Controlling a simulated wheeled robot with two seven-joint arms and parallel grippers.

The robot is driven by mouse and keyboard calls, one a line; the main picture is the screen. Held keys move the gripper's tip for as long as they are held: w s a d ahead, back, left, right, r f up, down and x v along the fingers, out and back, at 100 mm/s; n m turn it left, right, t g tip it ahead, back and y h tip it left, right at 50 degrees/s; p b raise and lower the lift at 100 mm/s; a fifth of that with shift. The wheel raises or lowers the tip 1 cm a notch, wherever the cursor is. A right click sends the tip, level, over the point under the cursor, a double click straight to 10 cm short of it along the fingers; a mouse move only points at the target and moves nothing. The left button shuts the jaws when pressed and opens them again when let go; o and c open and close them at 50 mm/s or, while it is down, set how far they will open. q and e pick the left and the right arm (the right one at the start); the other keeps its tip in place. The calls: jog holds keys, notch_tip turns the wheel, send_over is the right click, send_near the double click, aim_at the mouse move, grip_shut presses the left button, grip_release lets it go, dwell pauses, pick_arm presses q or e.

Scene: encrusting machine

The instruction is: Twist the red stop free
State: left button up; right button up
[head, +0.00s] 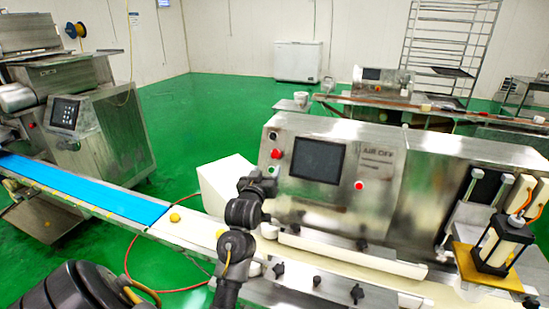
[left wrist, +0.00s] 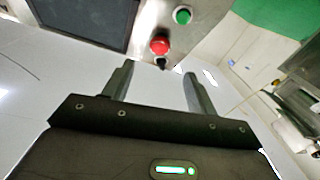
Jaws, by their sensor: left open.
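The red stop (head: 276,153) is a round red button on the steel front of the machine, left of its dark screen. In the left wrist view the red stop (left wrist: 160,46) shows just beyond and between my fingertips, with clear space on both sides. My left gripper (head: 264,183) is in front of the panel, a little below the stop in the head view. Its two fingers are apart and empty in the left wrist view (left wrist: 158,72). Whether they reach the stop's depth is hard to tell. My right gripper is not in view.
A green button (left wrist: 182,15) and a small dark knob (left wrist: 160,62) sit close to the stop. The dark screen (head: 317,160) is beside them. Another red button (head: 359,185) is lower right on the panel. A conveyor with a blue belt (head: 80,185) runs at the left.

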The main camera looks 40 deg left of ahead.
aim_at(275, 153)
pick_arm(q)
jog(key=p+x, duration=0.2)
jog(key=x, duration=0.7)
jog(key=shift+w+a+p, duration=0.15)
jog(key=shift+w+p, duration=0.2)
jog(key=shift+w, duration=0.05)
jog(key=c, duration=0.8)
jog(key=shift+d+f, duration=0.1)
jog(key=shift+d, duration=0.1)
jog(key=shift+c, duration=0.9)
jog(key=shift+a, duration=0.15)
jog(key=shift+s+a+m+t+h+p, duration=0.15)
jog(key=shift+m+h, duration=0.35)
jog(key=shift+m, duration=0.5)
jog(key=shift+m+t+h+p, duration=0.2)
jog(key=shift+m+h, duration=0.3)
jog(key=shift+m, duration=0.5)
jog(key=shift+s+a+m+t+h+p, duration=0.15)
jog(key=shift+m+h, duration=0.35)
jog(key=shift+m, duration=0.5)
jog(key=shift+r+m+h, duration=0.15)
jog(key=shift+m+h, duration=0.4)
jog(key=shift+m, duration=0.55)
jog(key=shift+r+m+h, duration=0.15)
jog(key=shift+m+h, duration=0.4)
jog(key=shift+m, duration=0.55)
jog(key=shift+a, duration=0.1)
